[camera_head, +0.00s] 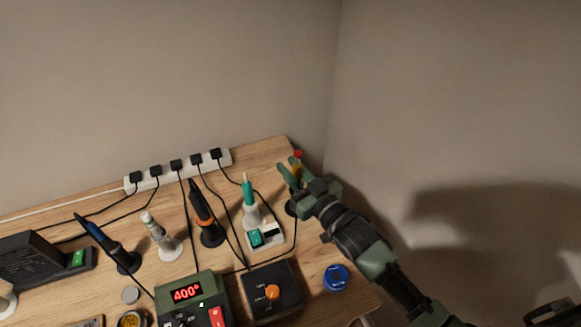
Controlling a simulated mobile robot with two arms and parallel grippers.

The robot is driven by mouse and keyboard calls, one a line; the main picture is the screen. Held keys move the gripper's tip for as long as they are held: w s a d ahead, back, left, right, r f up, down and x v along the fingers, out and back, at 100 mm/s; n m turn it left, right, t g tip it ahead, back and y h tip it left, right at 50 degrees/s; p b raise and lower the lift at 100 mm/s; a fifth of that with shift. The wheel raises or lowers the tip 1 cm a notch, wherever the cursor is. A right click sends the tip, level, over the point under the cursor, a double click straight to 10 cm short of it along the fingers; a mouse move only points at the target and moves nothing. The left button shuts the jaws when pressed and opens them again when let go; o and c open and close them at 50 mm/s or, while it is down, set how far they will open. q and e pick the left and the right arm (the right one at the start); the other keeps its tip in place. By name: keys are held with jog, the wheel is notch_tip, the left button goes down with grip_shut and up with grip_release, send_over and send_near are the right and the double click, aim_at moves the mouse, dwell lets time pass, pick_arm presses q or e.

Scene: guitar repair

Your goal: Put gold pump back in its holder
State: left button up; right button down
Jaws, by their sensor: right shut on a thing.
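The gold pump (296,166), with a red end on top, stands roughly upright at the right rear of the wooden bench. My right gripper (289,172) comes in from the lower right and is shut on the gold pump. A dark round base (290,209), which looks like its holder, shows just below the gripper. The gripper covers the lower pump, so I cannot tell whether the pump sits in the holder. My left gripper is not in view.
Left of my right gripper stand a teal-tipped tool (248,192), an orange-and-black tool (202,210) and a white tool (155,232) in stands. A power strip (225,158) lies behind. A blue tin (336,278) and a black box with an orange knob (288,298) are in front.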

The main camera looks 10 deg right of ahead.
jog(key=shift+f+b, duration=0.3)
jog(key=shift+f, duration=0.35)
jog(key=c, duration=0.6)
grip_release()
notch_tip(320, 180, up, 11)
jog(key=p, duration=1)
jog(key=shift+p, duration=0.4)
